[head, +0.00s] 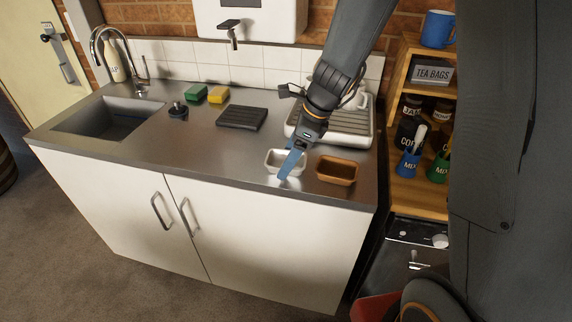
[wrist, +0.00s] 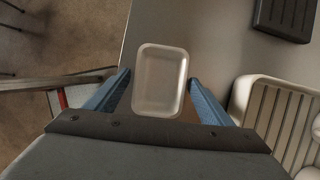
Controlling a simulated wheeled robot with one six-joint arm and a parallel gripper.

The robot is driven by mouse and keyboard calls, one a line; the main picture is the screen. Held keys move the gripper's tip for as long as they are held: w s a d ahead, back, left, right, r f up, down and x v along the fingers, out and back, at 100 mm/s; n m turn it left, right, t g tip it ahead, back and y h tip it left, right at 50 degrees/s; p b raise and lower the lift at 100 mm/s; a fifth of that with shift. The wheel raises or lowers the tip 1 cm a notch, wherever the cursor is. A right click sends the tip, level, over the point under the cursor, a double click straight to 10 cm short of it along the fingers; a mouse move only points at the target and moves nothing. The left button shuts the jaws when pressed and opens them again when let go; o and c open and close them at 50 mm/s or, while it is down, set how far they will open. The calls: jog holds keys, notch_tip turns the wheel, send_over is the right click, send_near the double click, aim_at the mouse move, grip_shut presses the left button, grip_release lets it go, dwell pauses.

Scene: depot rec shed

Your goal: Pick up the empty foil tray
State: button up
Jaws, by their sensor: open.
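A pale, silvery-white rectangular tray (head: 272,157) with a rounded rim, which looks like the foil tray, sits near the front edge of the steel counter. It looks empty in the wrist view (wrist: 159,82). My gripper (head: 289,166) points down over it, with its blue fingers open. In the wrist view my gripper (wrist: 160,84) has one finger on each side of the tray, with a gap on both sides. I cannot tell the exact height of the fingertips above the counter. One finger hides part of the tray in the head view.
A brown tray (head: 338,171) stands close on the right. A dish drainer (head: 357,128) is behind, and a dark ribbed mat (head: 241,117) lies to the left. Sponges (head: 217,96), a black plug-like item (head: 178,109) and a sink (head: 108,120) are further left. A wooden shelf (head: 418,198) stands at the right.

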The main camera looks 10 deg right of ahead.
jog(key=shift+f, duration=0.25)
dwell(0.5)
jog(key=c, duration=1.1)
